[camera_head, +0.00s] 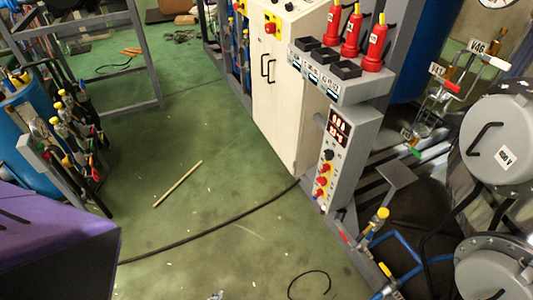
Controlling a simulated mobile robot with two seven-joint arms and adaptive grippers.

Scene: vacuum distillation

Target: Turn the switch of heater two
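A light grey control box (347,160) stands right of centre, its front facing left. It bears a red lit display (339,127), a black knob (328,155) and several red rotary switches on yellow plates (322,181). Another red switch on a yellow plate (272,22) is on top of the white cabinet at the upper middle. No label naming heater two is legible, so I cannot tell which switch belongs to it. The switches' exact settings are too small to read. Neither of my grippers is in view.
The white cabinet (285,85) stands beside the control box. Grey vessels (500,140) and blue pipes (405,245) crowd the right. Green floor (210,150) is mostly open, with a stick (178,184) and a black cable (210,233).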

